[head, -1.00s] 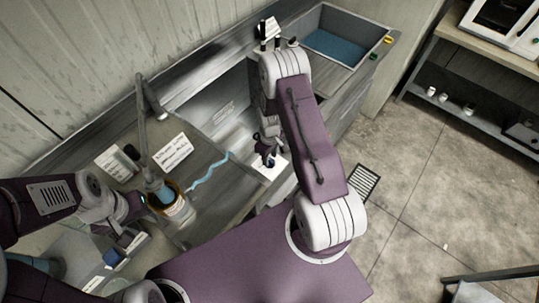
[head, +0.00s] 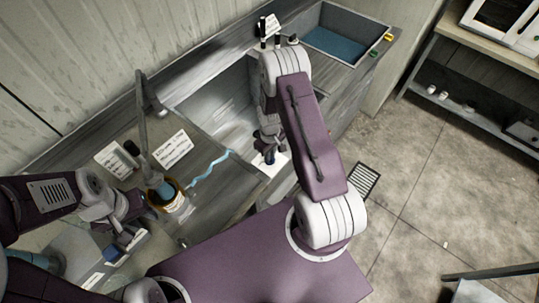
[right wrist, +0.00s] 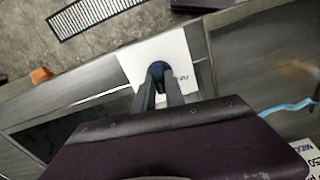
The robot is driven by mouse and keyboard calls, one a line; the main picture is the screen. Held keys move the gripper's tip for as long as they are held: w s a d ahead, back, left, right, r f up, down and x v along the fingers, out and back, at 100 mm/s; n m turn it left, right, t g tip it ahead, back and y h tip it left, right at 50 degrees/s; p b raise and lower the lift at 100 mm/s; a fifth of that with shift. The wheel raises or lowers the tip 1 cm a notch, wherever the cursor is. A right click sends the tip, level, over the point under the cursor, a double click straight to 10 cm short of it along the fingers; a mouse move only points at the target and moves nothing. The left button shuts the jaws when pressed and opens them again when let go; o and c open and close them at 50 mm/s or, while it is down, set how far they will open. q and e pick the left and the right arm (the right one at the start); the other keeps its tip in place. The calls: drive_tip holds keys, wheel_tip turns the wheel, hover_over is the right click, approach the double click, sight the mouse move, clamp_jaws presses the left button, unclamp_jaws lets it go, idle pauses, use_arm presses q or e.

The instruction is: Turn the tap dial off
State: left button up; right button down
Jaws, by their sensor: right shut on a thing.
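A dark blue dial (right wrist: 157,70) sits on a white label plate (right wrist: 178,52) on the front of the counter in the right wrist view. My right gripper (right wrist: 161,88) is shut on the dial, with one finger on each side of it. In the head view the right gripper (head: 268,152) reaches down to the same white plate, and the dial is mostly hidden by the fingers. My left gripper (head: 145,209) is at the left beside an amber bottle (head: 176,203); its fingertips are too unclear to tell whether it holds the bottle.
A sink basin (head: 222,112) lies behind the right gripper. A blue wavy strip (head: 212,174) and a printed card (head: 172,150) lie on the counter near the bottle. A blue-bottomed tray (head: 346,42) is at the back. Open floor (head: 430,170) lies right.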

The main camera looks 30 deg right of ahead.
drive_tip(key=m+b, duration=0.1)
drive_tip(key=m, duration=0.3)
drive_tip(key=shift+b, duration=0.35)
drive_tip(key=shift+m+b, duration=0.55)
drive_tip(key=shift+m, duration=1.55)
drive_tip(key=shift+w+r+m, duration=0.1)
drive_tip(key=shift+m, duration=0.2)
drive_tip(key=c, duration=1.4)
unclamp_jaws()
drive_tip(key=shift+r, duration=0.1)
drive_tip(key=shift+r+b, duration=0.3)
drive_tip(key=shift+r, duration=0.05)
wheel_tip(320, 180, up, 8)
drive_tip(key=shift+f+b, duration=0.15)
drive_tip(key=shift+b, duration=0.65)
drive_tip(key=shift+r, duration=0.25)
